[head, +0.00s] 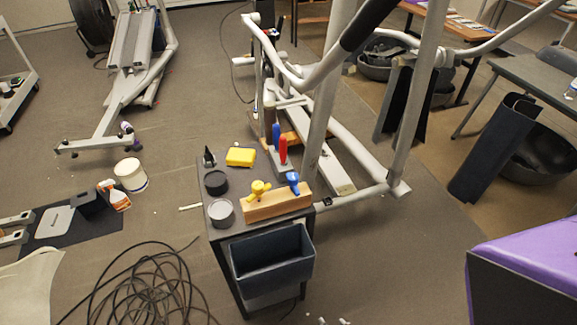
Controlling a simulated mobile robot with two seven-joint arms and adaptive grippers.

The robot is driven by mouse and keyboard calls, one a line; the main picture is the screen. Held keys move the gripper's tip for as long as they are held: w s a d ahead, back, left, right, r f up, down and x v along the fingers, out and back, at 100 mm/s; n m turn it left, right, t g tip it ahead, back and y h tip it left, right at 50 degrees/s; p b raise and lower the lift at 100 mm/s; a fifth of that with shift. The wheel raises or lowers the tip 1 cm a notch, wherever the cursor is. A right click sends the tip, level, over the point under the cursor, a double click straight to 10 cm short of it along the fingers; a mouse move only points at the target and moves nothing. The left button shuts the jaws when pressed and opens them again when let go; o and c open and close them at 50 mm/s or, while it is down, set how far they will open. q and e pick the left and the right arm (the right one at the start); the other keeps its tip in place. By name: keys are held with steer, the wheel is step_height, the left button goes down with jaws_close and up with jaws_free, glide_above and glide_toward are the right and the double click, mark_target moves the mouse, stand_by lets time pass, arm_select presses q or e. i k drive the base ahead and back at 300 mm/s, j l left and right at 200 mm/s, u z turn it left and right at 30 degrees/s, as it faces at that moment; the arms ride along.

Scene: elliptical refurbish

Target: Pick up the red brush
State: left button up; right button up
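A red upright handle, which looks like the red brush (283,150), stands at the back right of a small dark work table (235,165). Its lower end sits in or behind a grey holder (279,168), so any bristles are hidden. A similar blue handle (276,134) stands right beside it, slightly behind. Neither of my grippers shows in the head view.
On the table are a yellow block (240,156), dark and grey round containers, and a wooden block (277,204) with yellow and blue tools. A dark bin (271,258) hangs in front. The elliptical frame (322,120) stands close behind. Coiled cable (150,290) covers the floor at left.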

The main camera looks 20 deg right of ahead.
mark_target(282, 142)
steer(key=k+u, duration=0.15)
steer(key=u, duration=0.3)
steer(key=k+j+u, duration=0.1)
steer(key=u, duration=0.4)
steer(key=i+j+u, duration=0.15)
steer(key=i, duration=0.35)
steer(key=i+j+u, duration=0.1)
steer(key=i+j, duration=0.15)
steer(key=i, duration=0.3)
steer(key=i+z, duration=0.2)
steer(key=i, duration=0.3)
steer(key=i+j+z, duration=0.25)
steer(key=i, duration=0.2)
steer(key=i+j+z, duration=0.2)
steer(key=i, duration=0.25)
steer(key=i+l+z, duration=0.1)
steer(key=i+z, duration=0.6)
steer(key=i, duration=0.2)
steer(key=i+j+z, duration=0.15)
steer(key=i+z, duration=0.45)
steer(key=z, duration=0.25)
steer(key=i+z, duration=0.2)
steer(key=z, duration=0.3)
steer(key=i+j+z, duration=0.2)
steer(key=z, duration=2.05)
